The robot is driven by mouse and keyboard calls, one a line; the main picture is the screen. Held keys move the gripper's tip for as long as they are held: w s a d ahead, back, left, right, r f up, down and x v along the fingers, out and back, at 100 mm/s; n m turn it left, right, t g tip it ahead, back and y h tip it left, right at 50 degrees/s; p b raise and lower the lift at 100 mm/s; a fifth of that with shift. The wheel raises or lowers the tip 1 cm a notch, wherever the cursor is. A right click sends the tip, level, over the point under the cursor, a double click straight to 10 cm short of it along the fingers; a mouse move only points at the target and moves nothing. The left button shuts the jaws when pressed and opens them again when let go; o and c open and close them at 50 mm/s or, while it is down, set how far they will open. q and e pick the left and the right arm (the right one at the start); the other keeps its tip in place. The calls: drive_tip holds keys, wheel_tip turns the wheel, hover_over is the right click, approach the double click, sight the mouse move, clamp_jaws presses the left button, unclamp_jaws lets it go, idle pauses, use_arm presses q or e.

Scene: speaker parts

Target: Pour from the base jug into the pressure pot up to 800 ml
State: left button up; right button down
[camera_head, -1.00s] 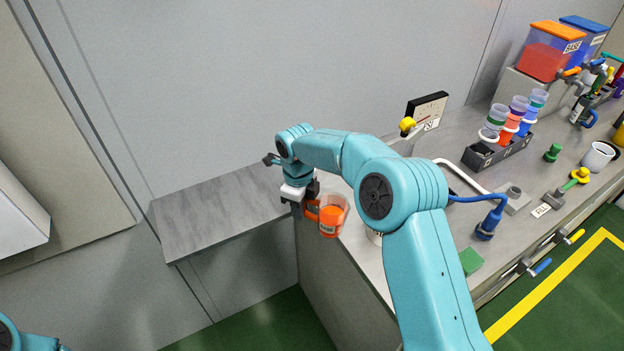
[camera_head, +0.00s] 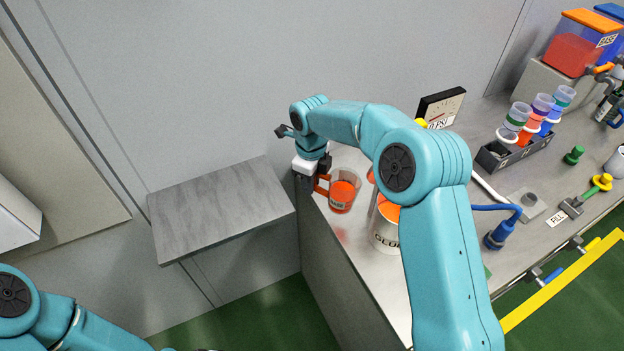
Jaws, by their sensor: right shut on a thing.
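The base jug (camera_head: 342,193) is a small clear jug with orange liquid, an orange handle and a label. My right gripper (camera_head: 318,181) is shut on its handle at the left. The jug looks about upright near the bench's left end; whether it touches the bench I cannot tell. To its right stands a pale metal pot (camera_head: 384,238) lettered "GLU…", which looks like the pressure pot. Orange shows at its open top. My right forearm hides its right side, and no level mark is readable. My left arm shows at the lower left, its gripper out of view.
A dial gauge (camera_head: 440,107) stands at the bench's back. A dark rack (camera_head: 513,150) holds several coloured cups. An orange-lidded base tank (camera_head: 582,43) is at the far right. A blue hose fitting (camera_head: 499,235) is right of my arm. The grey side shelf (camera_head: 220,210) is empty.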

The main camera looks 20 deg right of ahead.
drive_tip(key=r, duration=0.1)
drive_tip(key=r+p, duration=0.1)
drive_tip(key=r, duration=0.1)
drive_tip(key=shift+s+r, duration=0.15)
drive_tip(key=shift+s, duration=0.1)
drive_tip(key=shift+w+r+p, duration=0.1)
drive_tip(key=shift+r+p, duration=0.5)
drive_tip(key=shift+r, duration=0.1)
drive_tip(key=shift+t+y, duration=0.5)
drive_tip(key=r+p, duration=0.1)
drive_tip(key=r, duration=0.1)
drive_tip(key=r+p, duration=0.1)
drive_tip(key=r, duration=0.2)
drive_tip(key=r+p, duration=0.2)
drive_tip(key=r, duration=0.1)
drive_tip(key=shift+s+d+r, duration=0.2)
drive_tip(key=shift+d+r, duration=0.05)
drive_tip(key=shift+f, duration=0.25)
drive_tip(key=shift+w, duration=0.1)
